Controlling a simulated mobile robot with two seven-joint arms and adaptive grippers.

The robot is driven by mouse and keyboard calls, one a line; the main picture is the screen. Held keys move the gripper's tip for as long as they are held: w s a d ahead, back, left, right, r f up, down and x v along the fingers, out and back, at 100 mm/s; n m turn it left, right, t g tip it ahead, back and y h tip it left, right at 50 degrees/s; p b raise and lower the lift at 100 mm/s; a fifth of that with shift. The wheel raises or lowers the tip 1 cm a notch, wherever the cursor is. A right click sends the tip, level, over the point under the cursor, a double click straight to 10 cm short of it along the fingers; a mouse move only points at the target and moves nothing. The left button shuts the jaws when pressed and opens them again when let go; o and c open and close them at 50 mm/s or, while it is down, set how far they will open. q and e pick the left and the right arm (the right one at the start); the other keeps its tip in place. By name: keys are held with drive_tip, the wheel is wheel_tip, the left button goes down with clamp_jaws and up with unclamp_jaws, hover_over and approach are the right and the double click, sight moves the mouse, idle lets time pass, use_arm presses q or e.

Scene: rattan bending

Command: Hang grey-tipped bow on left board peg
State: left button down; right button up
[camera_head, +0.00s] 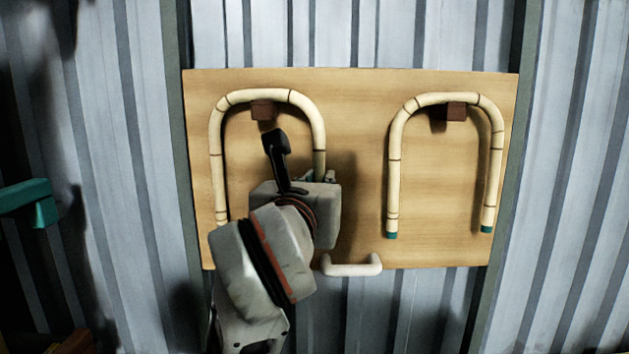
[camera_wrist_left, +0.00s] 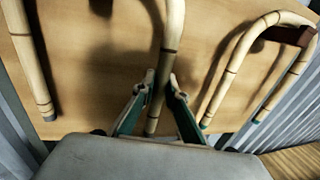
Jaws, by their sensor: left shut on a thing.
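A cream rattan bow (camera_head: 238,97) stands upright, arch up, in front of the left part of the wooden board (camera_head: 355,180). Its arch passes over the left brown peg (camera_head: 263,110); whether it bears on the peg I cannot tell. My left gripper (camera_head: 321,176) is shut on the lower part of this bow's right leg. The left wrist view shows the held leg (camera_wrist_left: 172,40) between the fingers (camera_wrist_left: 162,82), and the free left leg (camera_wrist_left: 30,65) ending in a dull tip. My arm partly hides the lower ends in the head view. My right gripper is out of view.
A second bow (camera_head: 396,150) with green tips hangs on the right peg (camera_head: 456,112). A white handle-like bar (camera_head: 350,268) sits at the board's lower edge. A teal object (camera_head: 30,203) juts in at far left. Corrugated metal wall (camera_head: 570,150) lies behind.

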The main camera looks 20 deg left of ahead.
use_arm(q)
drive_tip(key=shift+d, duration=0.15)
drive_tip(key=c, duration=2)
unclamp_jaws()
drive_tip(key=shift+o, duration=0.2)
drive_tip(key=shift+r, duration=0.1)
